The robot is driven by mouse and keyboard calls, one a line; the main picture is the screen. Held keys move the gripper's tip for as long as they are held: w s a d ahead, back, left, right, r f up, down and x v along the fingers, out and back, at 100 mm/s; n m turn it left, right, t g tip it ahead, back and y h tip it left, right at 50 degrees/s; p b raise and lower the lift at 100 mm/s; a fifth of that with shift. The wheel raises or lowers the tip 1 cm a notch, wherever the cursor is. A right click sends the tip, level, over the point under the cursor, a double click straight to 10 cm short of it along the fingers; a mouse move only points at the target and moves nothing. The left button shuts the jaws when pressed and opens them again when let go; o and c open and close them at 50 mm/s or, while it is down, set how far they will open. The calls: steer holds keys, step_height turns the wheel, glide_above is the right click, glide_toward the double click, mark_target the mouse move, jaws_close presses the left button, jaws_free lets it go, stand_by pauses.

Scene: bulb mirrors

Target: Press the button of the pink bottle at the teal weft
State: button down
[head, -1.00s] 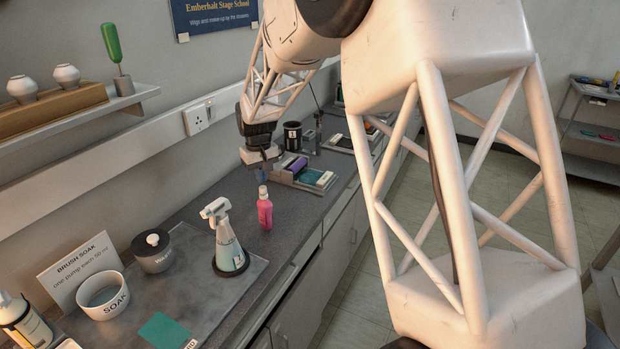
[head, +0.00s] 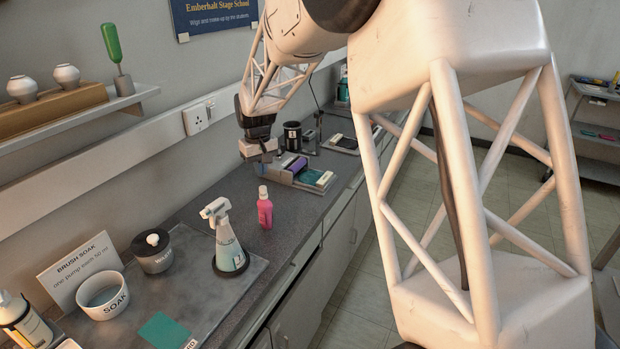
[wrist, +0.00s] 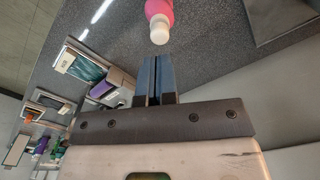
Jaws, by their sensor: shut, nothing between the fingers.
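The pink bottle (head: 265,212) with a pale top stands upright on the dark counter. It also shows at the top edge of the wrist view (wrist: 158,12), its whitish top (wrist: 160,32) towards me. A teal weft (head: 307,177) lies in a low grey holder beside a purple one (head: 292,165), behind and right of the bottle. The wrist view shows the teal weft too (wrist: 88,68). My gripper (head: 267,157) is above and behind the bottle, apart from it. Its blue fingers (wrist: 156,62) are together and empty.
A white spray bottle (head: 229,245) stands left of the pink bottle on a grey mat. A lidded jar (head: 153,253), a soak bowl (head: 104,298) and a teal square (head: 165,331) are nearer. A black mug (head: 292,135) stands behind. The counter's right edge is close.

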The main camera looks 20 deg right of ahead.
steer(key=shift+r, duration=1.9)
steer(key=s+d+r+m, duration=0.1)
steer(key=s+d+r, duration=0.15)
steer(key=s, duration=0.55)
steer(key=s+d+r+t, duration=0.1)
steer(key=s+r, duration=0.2)
steer(key=s, duration=0.5)
steer(key=s+d+r+m, duration=0.1)
steer(key=s+d+r, duration=0.15)
steer(key=s, duration=0.65)
steer(key=s+f, duration=0.1)
steer(key=s, duration=0.9)
steer(key=s+d+f+m+t, duration=0.1)
steer(key=s, duration=1)
steer(key=shift+s+d+f+t, duration=0.25)
steer(key=shift+s+f+t, duration=0.05)
steer(key=shift+f, duration=0.1)
